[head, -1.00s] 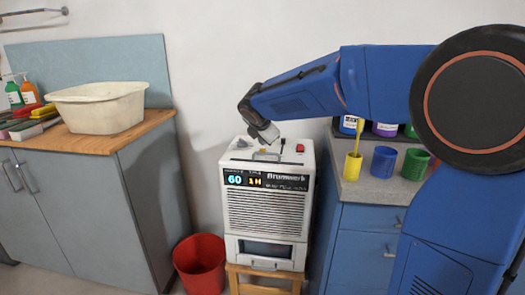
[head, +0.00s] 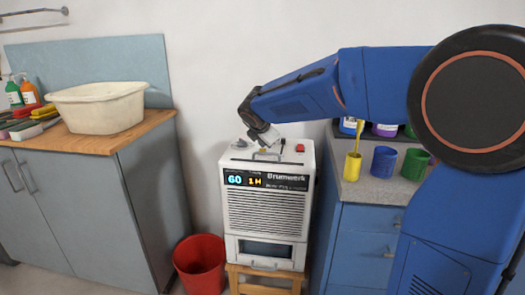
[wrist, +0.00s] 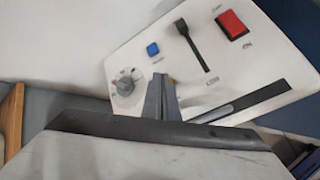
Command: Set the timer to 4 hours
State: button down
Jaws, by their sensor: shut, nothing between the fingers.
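The white appliance (head: 266,215) stands on a wooden stool. Its front display (head: 250,180) reads "60" in pale blue and "1 H" in yellow. In the wrist view its top panel (wrist: 215,65) carries a round grey dial (wrist: 127,83), a small blue button (wrist: 152,49), a black lever in a slot (wrist: 190,45) and a red switch (wrist: 233,26). The panel labels are too small to read. My gripper (head: 272,143) is shut and empty over the panel. In the wrist view its fingertips (wrist: 160,82) appear between the dial and the blue button; contact cannot be told.
A raised handle (head: 267,155) lies along the panel's front edge. A red bucket (head: 200,264) stands left of the stool. The right counter holds yellow, blue (head: 384,160) and green cups. A white basin (head: 97,106) sits on the left counter.

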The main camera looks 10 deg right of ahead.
jog(key=shift+f, duration=0.45)
dwell(0.7)
jog(key=shift+r, duration=0.85)
jog(key=shift+r, duration=0.1)
notch_tip(320, 180, up, 5)
jog(key=shift+f, duration=0.1)
dwell(0.5)
dwell(0.5)
